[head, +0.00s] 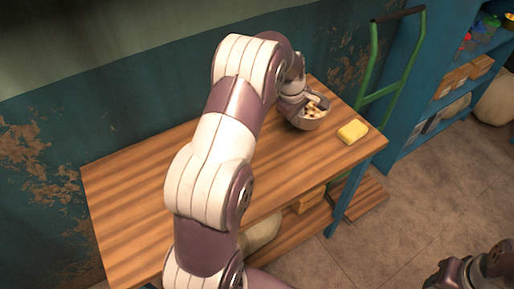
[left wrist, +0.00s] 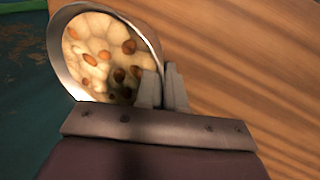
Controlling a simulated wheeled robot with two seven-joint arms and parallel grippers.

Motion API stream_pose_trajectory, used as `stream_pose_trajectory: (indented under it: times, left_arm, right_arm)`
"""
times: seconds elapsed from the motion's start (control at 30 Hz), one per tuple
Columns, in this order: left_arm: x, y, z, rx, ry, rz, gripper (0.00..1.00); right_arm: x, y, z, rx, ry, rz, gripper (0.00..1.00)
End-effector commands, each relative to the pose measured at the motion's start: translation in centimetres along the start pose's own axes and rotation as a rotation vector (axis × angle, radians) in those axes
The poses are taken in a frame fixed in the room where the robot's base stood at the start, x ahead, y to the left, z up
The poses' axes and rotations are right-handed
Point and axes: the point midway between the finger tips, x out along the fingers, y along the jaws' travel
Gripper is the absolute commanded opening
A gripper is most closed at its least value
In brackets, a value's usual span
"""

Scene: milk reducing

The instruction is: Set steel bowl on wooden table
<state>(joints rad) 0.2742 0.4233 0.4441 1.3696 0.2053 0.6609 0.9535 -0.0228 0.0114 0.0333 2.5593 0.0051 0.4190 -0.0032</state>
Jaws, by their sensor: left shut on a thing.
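The steel bowl (head: 312,122) holds pale contents with brown bits and is over the far right part of the wooden table (head: 130,190). My left gripper (head: 300,103) is shut on the bowl's rim. In the left wrist view the bowl (left wrist: 54,62) is at upper left, with the fingers of the left gripper (left wrist: 163,88) at its right edge and the table (left wrist: 245,55) beside it. I cannot tell whether the bowl's base touches the table top. Part of my right arm shows at the lower right corner; its fingertips are not clear.
A yellow block (head: 352,131) lies on the table just right of the bowl. A green hand truck (head: 376,75) stands behind the table's right end, and a blue shelf (head: 425,90) stands further right. The table's left half is clear.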

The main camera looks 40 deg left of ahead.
Motion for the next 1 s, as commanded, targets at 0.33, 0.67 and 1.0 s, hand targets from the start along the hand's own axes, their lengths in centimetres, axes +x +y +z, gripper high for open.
stream_pose_trajectory:
  times: [0.33, 0.67, 1.0]
  left_arm:
    - [1.4, -7.3, -0.3, -0.079, 0.019, -0.004, 0.0]
    - [4.0, -13.1, 0.1, -0.075, 0.019, -0.002, 0.0]
    - [6.8, -13.9, 0.1, -0.073, 0.021, 0.0, 0.0]
  right_arm:
    - [-0.8, 0.0, -0.1, 0.0, -0.001, 0.0, 0.43]
    - [0.0, 0.0, 0.0, 0.0, -0.001, 0.0, 0.43]
    - [0.3, 0.0, 0.1, 0.0, -0.001, 0.0, 0.43]
